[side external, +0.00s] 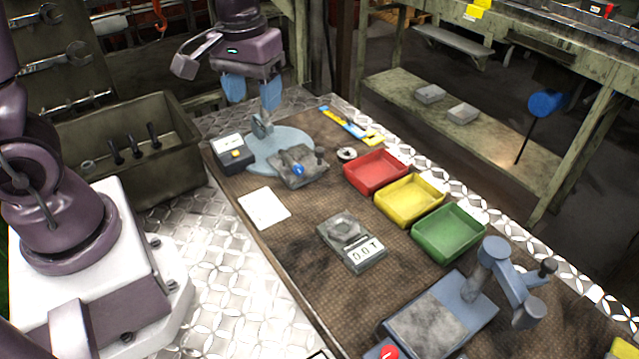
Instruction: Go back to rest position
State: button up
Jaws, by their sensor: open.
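My gripper (252,92) is at the upper middle of the side external view, with two blue fingers pointing down. The fingers are apart and nothing shows between them. It hangs above the far end of the brown work mat, over a round light-blue plate (295,135) with a small upright grey part (262,126) on it. The right finger is close to that part in the picture; I cannot tell whether they touch.
A grey fixture with a blue knob (298,169) and a dial box (233,153) stand nearby. Red (375,171), yellow (409,200) and green (448,233) bins line the right side. A scale (351,243) and a blue-grey press (440,315) stand nearer. A deep bin (180,125) stands left.

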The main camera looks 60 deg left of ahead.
jog(key=s+d+r+m+t, duration=0.3)
jog(key=s+r+m+t, duration=0.2)
jog(key=s+r, duration=0.5)
jog(key=shift+s+d+m, duration=0.35)
jog(key=shift+d+m, duration=0.05)
jog(key=shift+c, duration=0.2)
